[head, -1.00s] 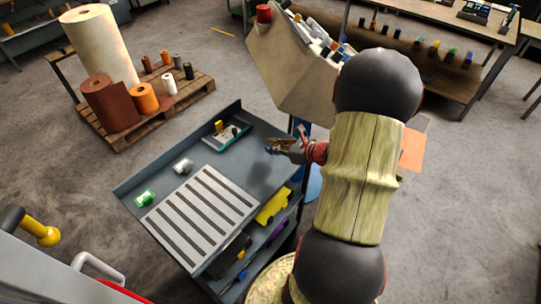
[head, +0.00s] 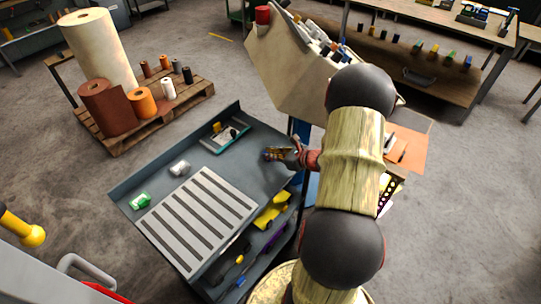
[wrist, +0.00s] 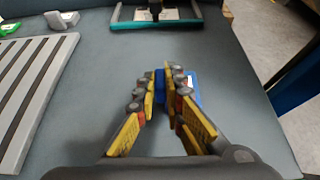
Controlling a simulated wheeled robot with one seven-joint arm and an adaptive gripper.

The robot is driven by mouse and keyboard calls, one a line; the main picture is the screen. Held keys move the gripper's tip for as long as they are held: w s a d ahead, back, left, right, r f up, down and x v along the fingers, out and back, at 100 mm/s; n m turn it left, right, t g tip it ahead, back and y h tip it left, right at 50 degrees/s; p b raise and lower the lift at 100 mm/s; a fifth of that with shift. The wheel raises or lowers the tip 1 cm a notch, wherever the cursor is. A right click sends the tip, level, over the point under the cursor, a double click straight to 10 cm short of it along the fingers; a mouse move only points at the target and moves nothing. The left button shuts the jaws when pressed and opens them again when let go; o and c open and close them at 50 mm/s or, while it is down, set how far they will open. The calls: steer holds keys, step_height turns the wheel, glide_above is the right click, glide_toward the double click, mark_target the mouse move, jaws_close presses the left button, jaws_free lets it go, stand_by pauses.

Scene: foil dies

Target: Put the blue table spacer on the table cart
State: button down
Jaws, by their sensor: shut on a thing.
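The blue table spacer (wrist: 192,90) is a small blue piece between and just beside my fingertips in the wrist view. My gripper (wrist: 161,90) is shut on it, and the yellow fingers hide much of it. In the head view my gripper (head: 279,155) is over the right part of the grey-blue table cart top (head: 252,176), and only a speck of blue shows at its tips. The cart top also fills much of the wrist view (wrist: 95,115). I cannot tell whether the spacer touches the surface.
A slatted grey plate (head: 196,222), a green-and-white item (head: 140,201), a small whitish piece (head: 180,167) and a teal-edged tray (head: 226,136) are on the cart. Yellow items (head: 272,211) sit on a lower level. Bare cart surface surrounds my gripper.

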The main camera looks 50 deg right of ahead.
steer(key=shift+f, duration=0.2)
steer(key=c, duration=2)
jaws_free()
steer(key=shift+o, duration=0.5)
steer(key=shift+r, duration=0.15)
